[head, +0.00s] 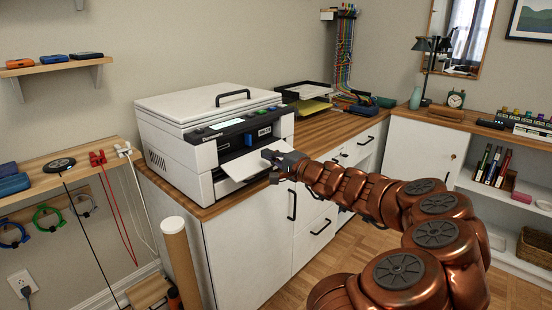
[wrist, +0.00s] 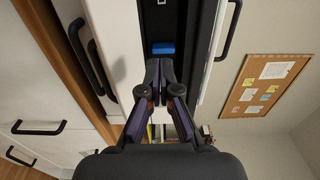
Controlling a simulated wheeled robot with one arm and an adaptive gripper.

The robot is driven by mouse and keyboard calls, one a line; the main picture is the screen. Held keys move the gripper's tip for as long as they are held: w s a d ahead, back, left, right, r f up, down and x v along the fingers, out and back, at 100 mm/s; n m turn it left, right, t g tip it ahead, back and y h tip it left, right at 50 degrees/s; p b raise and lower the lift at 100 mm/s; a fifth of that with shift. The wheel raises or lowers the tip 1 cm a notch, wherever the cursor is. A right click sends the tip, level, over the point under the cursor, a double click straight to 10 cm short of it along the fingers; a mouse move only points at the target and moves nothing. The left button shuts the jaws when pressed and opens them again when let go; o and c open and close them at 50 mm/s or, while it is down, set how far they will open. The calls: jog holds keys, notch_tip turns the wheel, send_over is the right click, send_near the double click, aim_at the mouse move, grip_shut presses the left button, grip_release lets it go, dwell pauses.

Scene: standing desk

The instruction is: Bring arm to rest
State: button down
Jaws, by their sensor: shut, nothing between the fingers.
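My gripper (head: 277,157) is at the end of my copper-coloured arm, stretched out from the lower right to the front of a white printer. In the wrist view my gripper (wrist: 159,72) has its fingertips together with nothing between them. The printer (head: 185,150) stands on the wooden top of a white cabinet. Its paper tray (head: 247,163) sticks out at the front, close to the gripper; I cannot tell whether they touch. In the wrist view a blue part (wrist: 162,48) shows in a dark slot just beyond the fingertips.
The white cabinet (head: 240,250) has dark handles and lies below the gripper. A cardboard tube (head: 180,262) stands at the left front. A paper tray stack (head: 305,97) is behind the printer. A desk lamp (head: 428,62) and clock (head: 456,99) stand at the right back. Floor is free at front.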

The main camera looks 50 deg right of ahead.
jog(key=shift+s, duration=1.3)
jog(key=shift+a, duration=0.15)
